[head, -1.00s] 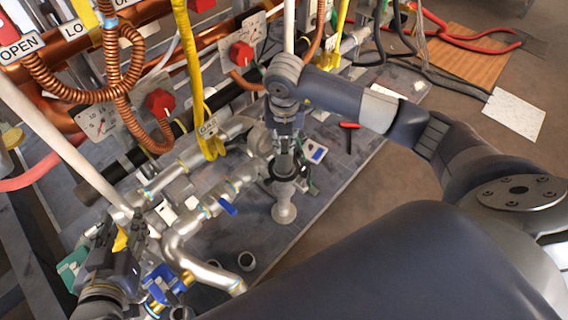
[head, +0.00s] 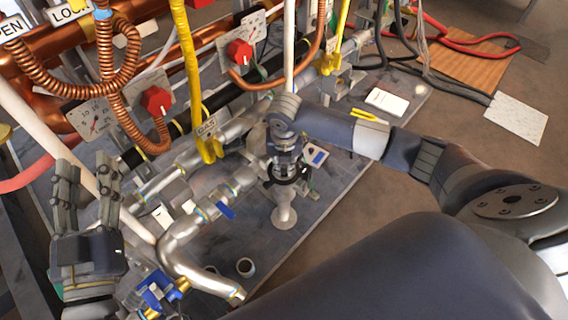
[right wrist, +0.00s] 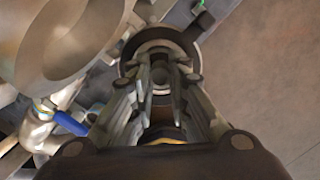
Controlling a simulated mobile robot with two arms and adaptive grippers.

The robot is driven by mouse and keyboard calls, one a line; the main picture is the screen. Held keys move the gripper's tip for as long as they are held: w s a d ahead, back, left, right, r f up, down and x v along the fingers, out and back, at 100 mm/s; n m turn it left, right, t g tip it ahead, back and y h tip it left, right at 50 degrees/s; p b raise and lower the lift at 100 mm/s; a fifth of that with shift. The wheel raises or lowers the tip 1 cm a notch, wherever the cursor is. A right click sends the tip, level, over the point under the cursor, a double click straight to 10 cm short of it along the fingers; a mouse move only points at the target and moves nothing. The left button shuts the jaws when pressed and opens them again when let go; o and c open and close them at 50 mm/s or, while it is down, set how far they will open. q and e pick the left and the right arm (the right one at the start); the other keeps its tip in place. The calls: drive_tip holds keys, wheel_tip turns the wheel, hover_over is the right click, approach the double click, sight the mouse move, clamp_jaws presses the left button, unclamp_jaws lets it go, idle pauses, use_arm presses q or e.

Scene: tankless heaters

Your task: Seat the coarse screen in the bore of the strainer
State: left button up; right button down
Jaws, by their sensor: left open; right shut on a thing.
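My right gripper (head: 287,172) points down over the bench beside the pipework. It is shut on a small grey round part, seemingly the coarse screen, mostly hidden by the fingers; it shows between the fingertips in the right wrist view (right wrist: 160,72). Directly below is a pale grey fitting with a flared round end (head: 284,216), perhaps the strainer; a dark-rimmed ring surrounds the fingertips in the wrist view. I cannot tell how far the part is inside it. My left gripper (head: 87,185) is open and empty at the far left, fingers up.
A metal pipe (head: 185,245) with blue valve handles runs left of the right gripper.

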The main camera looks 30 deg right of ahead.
use_arm(q)
drive_tip(key=shift+r, duration=0.3)
use_arm(e)
drive_tip(key=shift+f, duration=0.1)
drive_tip(key=c, duration=1.5)
unclamp_jaws()
drive_tip(key=shift+c, duration=0.2)
use_arm(q)
drive_tip(key=shift+s, duration=0.1)
